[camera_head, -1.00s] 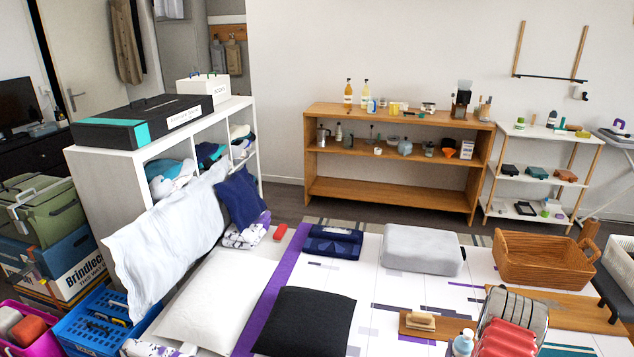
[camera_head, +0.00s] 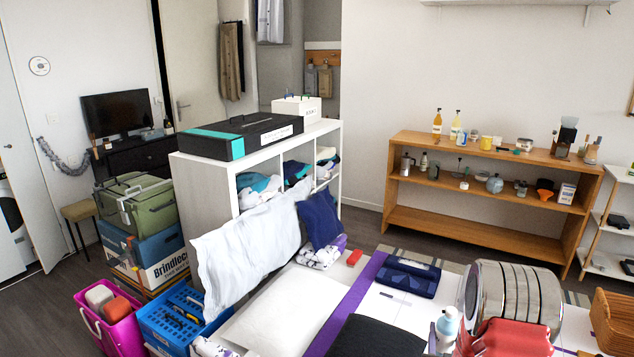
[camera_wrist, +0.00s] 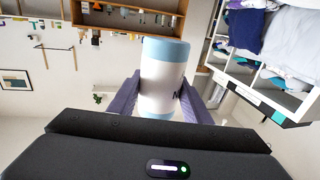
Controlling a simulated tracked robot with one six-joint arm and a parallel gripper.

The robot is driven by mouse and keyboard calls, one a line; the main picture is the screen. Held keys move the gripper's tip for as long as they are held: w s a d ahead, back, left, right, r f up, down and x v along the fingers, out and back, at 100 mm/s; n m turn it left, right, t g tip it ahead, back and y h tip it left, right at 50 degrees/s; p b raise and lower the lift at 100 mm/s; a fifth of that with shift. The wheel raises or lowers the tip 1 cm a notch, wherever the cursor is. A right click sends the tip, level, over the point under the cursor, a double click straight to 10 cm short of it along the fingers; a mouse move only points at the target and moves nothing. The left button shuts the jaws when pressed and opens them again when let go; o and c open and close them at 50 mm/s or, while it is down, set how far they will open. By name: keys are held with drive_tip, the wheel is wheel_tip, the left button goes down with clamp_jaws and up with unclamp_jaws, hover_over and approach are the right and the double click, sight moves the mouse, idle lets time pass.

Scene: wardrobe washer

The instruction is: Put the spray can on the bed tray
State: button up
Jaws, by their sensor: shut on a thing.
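The spray can is white with pale blue ends and a dark letter mark. In the wrist view the spray can (camera_wrist: 163,78) stands between the purple fingers of my gripper (camera_wrist: 160,97), which is shut on it. In the head view the spray can (camera_head: 447,324) shows at the bottom, beside red and metallic parts of my arm. The fingers are hidden there. I cannot make out the bed tray for sure; the bed's right part is cut off or covered by my arm.
A wooden shelf (camera_head: 480,222) stands behind. A white cubby unit (camera_head: 207,195) and crates stand left.

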drive_tip(key=w+a+r+n+y, duration=0.1)
drive_tip(key=a+r+y, duration=0.1)
drive_tip(key=a, duration=0.5)
drive_tip(key=w+a+r+n+y, duration=0.1)
drive_tip(key=a+r+y, duration=0.1)
drive_tip(key=a+r, duration=0.3)
drive_tip(key=w+a+r+n+t+y, duration=0.1)
drive_tip(key=a+r, duration=0.3)
drive_tip(key=a, duration=0.5)
drive_tip(key=shift+w+a+r+n+y, duration=0.25)
drive_tip(key=shift+w+n+y, duration=0.15)
drive_tip(key=shift+w, duration=0.2)
drive_tip(key=s+d+f+m+g+h, duration=0.1)
drive_tip(key=s+d+f+m+h, duration=0.3)
drive_tip(key=d, duration=0.6)
drive_tip(key=s+d+f+n+h, duration=0.1)
drive_tip(key=d+f, duration=0.6)
drive_tip(key=d, duration=0.2)
drive_tip(key=s+d+f+m+g+h, duration=0.1)
drive_tip(key=s+d+f+m+h, duration=0.3)
drive_tip(key=d, duration=0.6)
drive_tip(key=s+d+f+g+h, duration=0.1)
drive_tip(key=s+d+f, duration=0.6)
drive_tip(key=d, duration=0.3)
drive_tip(key=s+d+f+g+h, duration=0.1)
drive_tip(key=s+d+f, duration=0.6)
drive_tip(key=d, duration=0.3)
drive_tip(key=shift+s+m+h, duration=0.3)
drive_tip(key=shift+s+m, duration=0.1)
drive_tip(key=shift+s, duration=0.3)
